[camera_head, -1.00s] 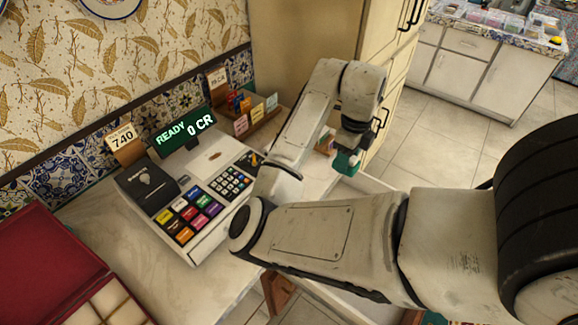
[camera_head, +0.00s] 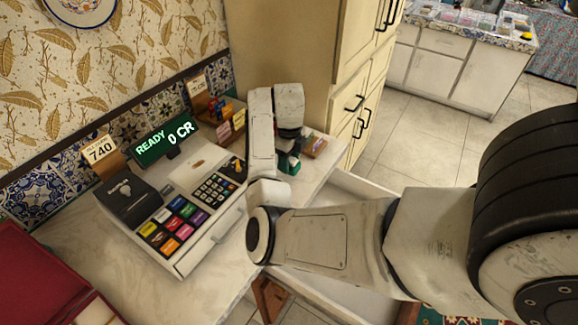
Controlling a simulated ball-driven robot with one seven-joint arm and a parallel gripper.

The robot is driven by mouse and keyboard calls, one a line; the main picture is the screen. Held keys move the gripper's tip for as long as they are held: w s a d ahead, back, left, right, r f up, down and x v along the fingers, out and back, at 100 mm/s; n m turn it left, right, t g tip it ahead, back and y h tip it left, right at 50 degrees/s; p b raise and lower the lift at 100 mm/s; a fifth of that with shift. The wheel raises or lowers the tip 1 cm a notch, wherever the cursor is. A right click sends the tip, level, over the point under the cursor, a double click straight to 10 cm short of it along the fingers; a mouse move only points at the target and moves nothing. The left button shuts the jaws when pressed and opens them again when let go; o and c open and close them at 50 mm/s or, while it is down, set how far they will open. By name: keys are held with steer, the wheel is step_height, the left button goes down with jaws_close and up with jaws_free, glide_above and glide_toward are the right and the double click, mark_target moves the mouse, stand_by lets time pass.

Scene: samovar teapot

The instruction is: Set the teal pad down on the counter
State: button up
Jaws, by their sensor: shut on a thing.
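The teal pad (camera_head: 290,164) shows as a small teal block at the lower end of my gripper (camera_head: 287,150). My gripper is shut on it, though the fingers are dark and mostly hidden by my wrist. The pad is over or at the right part of the pale marble counter (camera_head: 222,279), to the right of the cash register. I cannot tell whether it touches the surface.
The cash register (camera_head: 188,205) with coloured keys stands left of my arm. A card rack (camera_head: 226,120) is behind it. A small wooden holder (camera_head: 314,144) is just right of my gripper. An open drawer (camera_head: 345,290) juts out below the counter. A red case (camera_head: 40,280) lies at lower left.

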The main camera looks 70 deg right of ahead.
steer(key=shift+f+p, duration=0.5)
steer(key=shift+f, duration=1.1)
steer(key=shift+f, duration=0.1)
steer(key=o, duration=1)
step_height(320, 180, up, 12)
steer(key=shift+r+b, duration=0.15)
steer(key=shift+b, duration=0.7)
